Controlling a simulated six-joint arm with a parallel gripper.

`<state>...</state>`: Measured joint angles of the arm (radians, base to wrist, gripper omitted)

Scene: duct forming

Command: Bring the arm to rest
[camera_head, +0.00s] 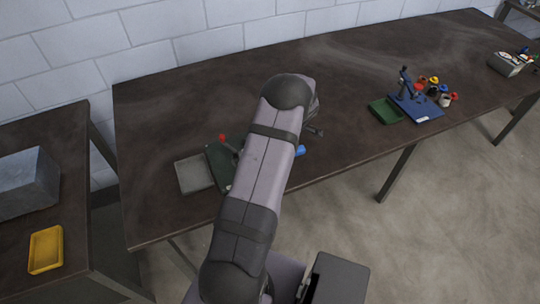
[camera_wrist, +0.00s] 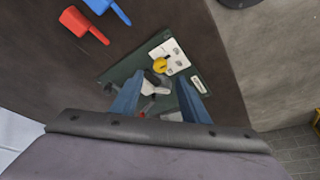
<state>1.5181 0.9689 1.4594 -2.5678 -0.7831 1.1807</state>
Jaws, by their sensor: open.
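My gripper (camera_wrist: 160,78) shows in the wrist view as two blue fingers standing apart. It is open, and I see nothing held between them. Below the fingers lies a dark green board (camera_wrist: 130,68) with a white plate (camera_wrist: 178,58), a yellow round part (camera_wrist: 160,66) and a grey and dark fixture (camera_wrist: 152,82). In the head view my arm reaches over the table (camera_head: 165,115) and hides the gripper and part of the green board (camera_head: 216,160). I cannot tell the exact height of the fingers above the board.
A red tool (camera_wrist: 82,25) and a blue tool (camera_wrist: 108,8) lie beside the board. A grey tray (camera_head: 194,174) lies left of it. At right are a green tray (camera_head: 385,111), a blue fixture (camera_head: 418,107) and several coloured parts. A yellow tray (camera_head: 46,249) is on the left table.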

